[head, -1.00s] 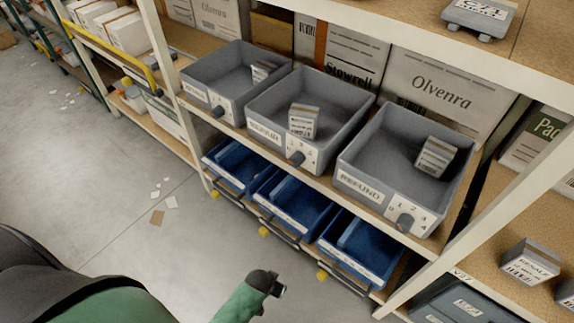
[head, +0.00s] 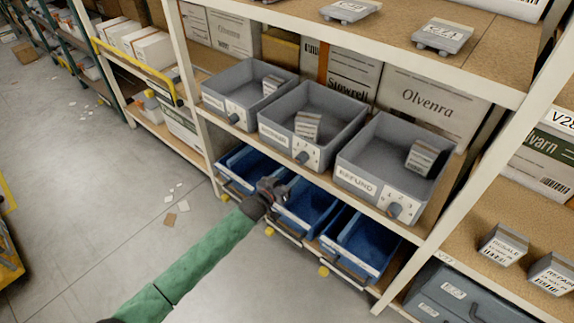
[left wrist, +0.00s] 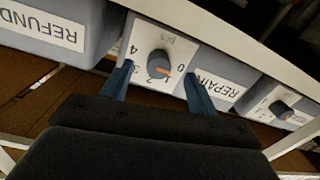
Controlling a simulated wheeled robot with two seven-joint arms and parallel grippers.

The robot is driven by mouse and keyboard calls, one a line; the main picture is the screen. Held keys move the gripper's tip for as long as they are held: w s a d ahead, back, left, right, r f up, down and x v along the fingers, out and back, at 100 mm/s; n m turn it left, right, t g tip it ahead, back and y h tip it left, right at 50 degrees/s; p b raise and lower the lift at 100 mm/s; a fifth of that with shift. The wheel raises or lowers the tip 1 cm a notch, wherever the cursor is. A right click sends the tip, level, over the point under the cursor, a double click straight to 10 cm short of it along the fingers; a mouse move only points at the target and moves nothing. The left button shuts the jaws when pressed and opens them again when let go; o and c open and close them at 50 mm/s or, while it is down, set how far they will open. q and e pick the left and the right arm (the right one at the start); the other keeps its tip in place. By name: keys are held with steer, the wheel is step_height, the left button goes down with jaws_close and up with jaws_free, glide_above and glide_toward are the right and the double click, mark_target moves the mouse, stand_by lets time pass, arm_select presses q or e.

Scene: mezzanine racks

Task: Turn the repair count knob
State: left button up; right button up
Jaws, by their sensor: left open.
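The repair count knob (head: 302,157) is a dark grey knob on a white plate at the front of the middle grey bin, right of its REPAIR label (head: 273,134). In the left wrist view the knob (left wrist: 159,64) appears upside down, with an orange mark and the numbers 0 to 4 around it. The mark points toward the low numbers; its exact setting is hard to read. My left gripper (head: 281,189) is open below and in front of the knob. In the wrist view its two fingers (left wrist: 158,84) spread to either side of the knob, apart from it. My right gripper is out of view.
Grey bins with similar knobs stand on both sides, including the REFUND bin (head: 384,165). Blue bins (head: 362,245) sit on the shelf below, close to my left gripper. A white rack post (head: 480,165) stands at right. The floor at left is mostly clear.

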mark_target(298, 161)
arm_select(q)
steer(key=shift+w+r+h+p, duration=0.35)
steer(key=shift+w+r, duration=0.35)
steer(key=shift+r, duration=0.25)
steer(key=p+x, duration=0.2)
steer(key=x, duration=0.3)
steer(key=shift+w+d, duration=0.15)
steer(key=shift+w, duration=0.05)
steer(key=shift+w+d+f+p, duration=0.15)
steer(key=shift+w+d+p, duration=0.15)
steer(key=shift+w, duration=0.1)
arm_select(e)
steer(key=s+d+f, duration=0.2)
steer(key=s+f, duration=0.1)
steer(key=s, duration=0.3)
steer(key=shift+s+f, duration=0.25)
